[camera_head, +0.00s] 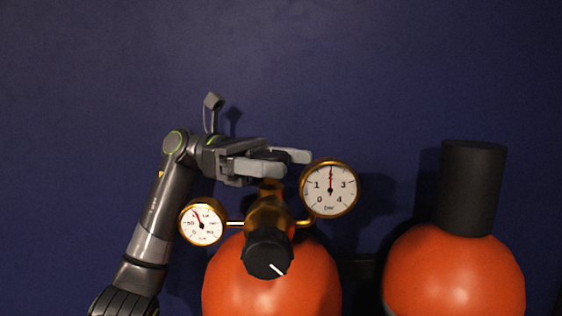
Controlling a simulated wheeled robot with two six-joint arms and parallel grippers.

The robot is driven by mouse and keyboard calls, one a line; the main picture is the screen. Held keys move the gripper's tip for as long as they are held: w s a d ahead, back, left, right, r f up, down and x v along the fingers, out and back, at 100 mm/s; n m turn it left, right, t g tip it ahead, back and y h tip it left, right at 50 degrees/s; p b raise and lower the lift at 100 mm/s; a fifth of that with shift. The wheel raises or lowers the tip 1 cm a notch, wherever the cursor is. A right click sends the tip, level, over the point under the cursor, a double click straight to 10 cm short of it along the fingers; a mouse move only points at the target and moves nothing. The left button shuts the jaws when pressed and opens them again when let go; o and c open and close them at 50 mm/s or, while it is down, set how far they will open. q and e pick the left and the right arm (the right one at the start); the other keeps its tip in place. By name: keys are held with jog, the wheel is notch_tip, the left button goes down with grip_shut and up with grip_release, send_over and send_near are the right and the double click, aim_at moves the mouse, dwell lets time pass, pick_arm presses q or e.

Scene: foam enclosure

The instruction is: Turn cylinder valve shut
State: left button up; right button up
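An orange cylinder (235,285) stands at the lower middle, with a brass valve body and regulator (268,210) on top. A black knob (268,254) with a white mark faces me on the regulator. My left gripper (290,163) reaches in from the left, level, at the top of the brass valve. Its two grey fingers are apart, one nearer me and one farther back, with a dark rounded part, apparently the valve handwheel, between them. The fingers hide most of that part, and I cannot tell whether they touch it. My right gripper is not in view.
A round gauge (329,189) is close to the right of the fingertips, its needle near 2. A smaller gauge (202,222) sits at the left, below my wrist. A second orange cylinder (454,272) with a black cap (471,187) stands right. The blue wall (400,70) is behind.

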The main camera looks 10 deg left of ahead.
aim_at(281, 154)
pick_arm(q)
jog(key=shift+r, duration=0.55)
notch_tip(281, 154, up, 9)
jog(key=shift+f+b, duration=0.1)
jog(key=shift+b, duration=0.95)
